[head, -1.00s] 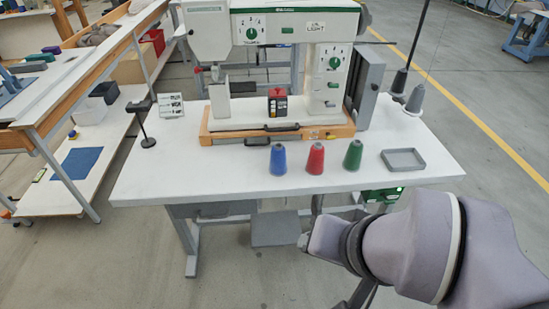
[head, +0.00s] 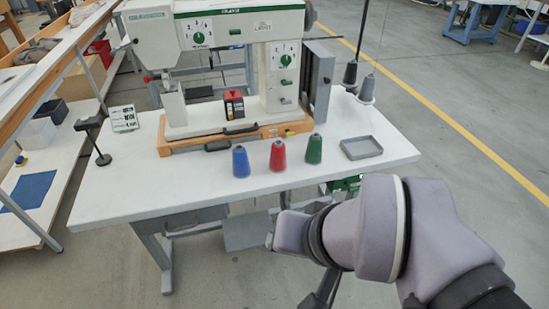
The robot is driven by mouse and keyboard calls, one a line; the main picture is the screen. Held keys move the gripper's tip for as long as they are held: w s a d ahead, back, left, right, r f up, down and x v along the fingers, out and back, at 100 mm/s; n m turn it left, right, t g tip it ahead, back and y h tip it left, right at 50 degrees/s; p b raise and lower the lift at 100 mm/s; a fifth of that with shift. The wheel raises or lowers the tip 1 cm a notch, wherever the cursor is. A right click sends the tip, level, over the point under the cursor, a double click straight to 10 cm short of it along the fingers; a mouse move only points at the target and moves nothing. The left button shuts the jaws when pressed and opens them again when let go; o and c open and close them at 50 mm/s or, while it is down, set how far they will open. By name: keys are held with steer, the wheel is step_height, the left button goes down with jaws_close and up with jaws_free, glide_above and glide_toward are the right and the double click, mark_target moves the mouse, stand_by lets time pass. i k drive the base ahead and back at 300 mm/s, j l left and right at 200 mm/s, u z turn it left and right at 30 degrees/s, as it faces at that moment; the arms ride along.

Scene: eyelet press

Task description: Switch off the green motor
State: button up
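The green motor (head: 345,184) is under the right part of the white sewing table. Only a small green patch of it shows between the table's front edge and my arm. Its switch cannot be made out. My arm reaches in from the lower right, in front of the table's right half, and hides much of the space below it. My gripper's fingers do not show, so I cannot see whether they are open or shut.
The white table (head: 130,185) carries the eyelet press (head: 240,30), blue (head: 241,162), red (head: 278,155) and green (head: 314,149) thread cones and a grey tray (head: 361,148). A grey pedal (head: 247,231) hangs below. Floor is clear on the right.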

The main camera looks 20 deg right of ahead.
mark_target(352, 190)
steer(key=z, duration=1)
steer(key=i+u, duration=0.35)
steer(key=i, duration=0.6)
